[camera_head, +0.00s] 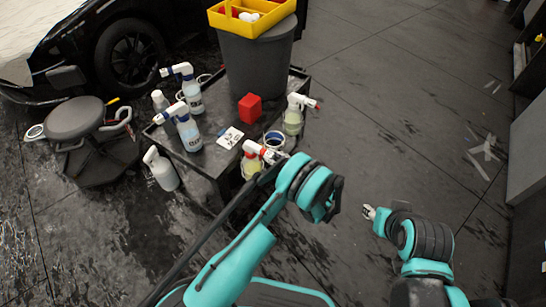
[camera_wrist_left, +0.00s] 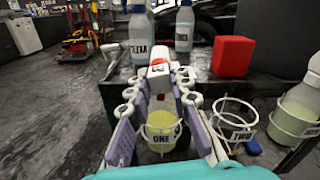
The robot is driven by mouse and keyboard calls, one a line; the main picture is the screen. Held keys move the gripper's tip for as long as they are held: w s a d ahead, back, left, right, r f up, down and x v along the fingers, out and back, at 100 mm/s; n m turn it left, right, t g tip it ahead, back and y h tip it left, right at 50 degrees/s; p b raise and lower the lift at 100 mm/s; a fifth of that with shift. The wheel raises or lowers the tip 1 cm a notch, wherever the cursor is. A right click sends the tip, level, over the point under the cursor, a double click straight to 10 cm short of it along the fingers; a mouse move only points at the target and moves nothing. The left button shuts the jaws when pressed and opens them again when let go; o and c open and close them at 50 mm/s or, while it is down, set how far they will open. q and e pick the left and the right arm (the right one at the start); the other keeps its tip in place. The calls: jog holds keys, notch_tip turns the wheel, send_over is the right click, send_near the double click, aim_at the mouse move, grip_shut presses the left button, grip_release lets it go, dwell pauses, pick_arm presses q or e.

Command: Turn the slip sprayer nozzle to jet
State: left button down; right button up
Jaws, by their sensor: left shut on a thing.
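A sprayer (camera_head: 252,163) with yellowish liquid, a white head and a red nozzle sits in the wire holder marked ONE at the cart's front edge. It also shows in the left wrist view (camera_wrist_left: 160,122), with its white head (camera_wrist_left: 158,72) between the fingers. My left gripper (camera_head: 273,157) is shut on this sprayer's head; its fingers (camera_wrist_left: 160,88) lie on both sides of it. I cannot read the nozzle setting or tell which sprayer is the slip one. A similar red-nozzled sprayer (camera_head: 293,119) stands at the cart's right. My right gripper (camera_head: 369,212) is off to the right, away from the cart.
The wire holder marked TWO (camera_wrist_left: 232,122) is empty beside holder ONE. A red block (camera_head: 250,107), a white card (camera_head: 230,138) and blue-nozzled sprayers (camera_head: 188,134) stand on the dark cart. A grey bin (camera_head: 257,62) is behind, a stool (camera_head: 75,118) left.

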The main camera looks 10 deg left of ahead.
pick_arm(q)
jog(key=shift+m, duration=1.1)
jog(key=shift+f, duration=0.1)
jog(key=c, duration=1.4)
grip_release()
jog(key=shift+o, duration=0.2)
jog(key=v, duration=1.2)
